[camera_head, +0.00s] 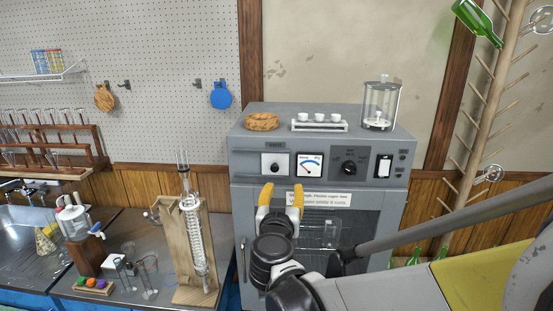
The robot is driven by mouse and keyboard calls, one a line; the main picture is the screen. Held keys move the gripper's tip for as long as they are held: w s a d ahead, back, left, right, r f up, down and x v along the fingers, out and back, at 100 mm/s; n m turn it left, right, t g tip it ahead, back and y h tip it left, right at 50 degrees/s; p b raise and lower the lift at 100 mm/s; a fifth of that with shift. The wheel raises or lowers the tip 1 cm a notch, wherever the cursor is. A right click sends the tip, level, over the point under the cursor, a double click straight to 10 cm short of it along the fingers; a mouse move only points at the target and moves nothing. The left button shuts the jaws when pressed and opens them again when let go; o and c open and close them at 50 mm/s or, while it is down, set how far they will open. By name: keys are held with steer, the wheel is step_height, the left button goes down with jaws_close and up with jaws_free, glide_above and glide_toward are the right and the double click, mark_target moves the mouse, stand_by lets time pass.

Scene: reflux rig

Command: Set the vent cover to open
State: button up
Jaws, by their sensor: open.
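A grey oven-like cabinet (250,185) stands in the middle, its front panel facing me. On the left of that panel is a small white plate with a dark round knob (275,165), under a label too small to read. I cannot tell for sure whether this is the vent cover or how it is set. My gripper (281,198) has yellow fingers, spread apart and empty. It appears just below the white plate, in front of the cabinet's upper edge of the door. I cannot tell its distance from the panel.
The panel also carries a meter (310,164), a black dial (349,168) and a switch (384,166). A cork ring (262,122), a rack of white cups (319,124) and a glass jar (380,107) stand on top. Glassware on a wooden stand (187,255) is at left.

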mark_target(274, 169)
steer(key=shift+t+y, duration=0.4)
steer(key=w+a, duration=0.1)
steer(key=w, duration=0.3)
steer(key=w+b, duration=0.1)
steer(key=w, duration=0.2)
steer(key=w+a, duration=0.1)
steer(key=w, duration=0.3)
steer(key=shift+w+a+r, duration=0.2)
steer(key=shift+w+a, duration=0.1)
steer(key=shift+a, duration=0.1)
jaws_close()
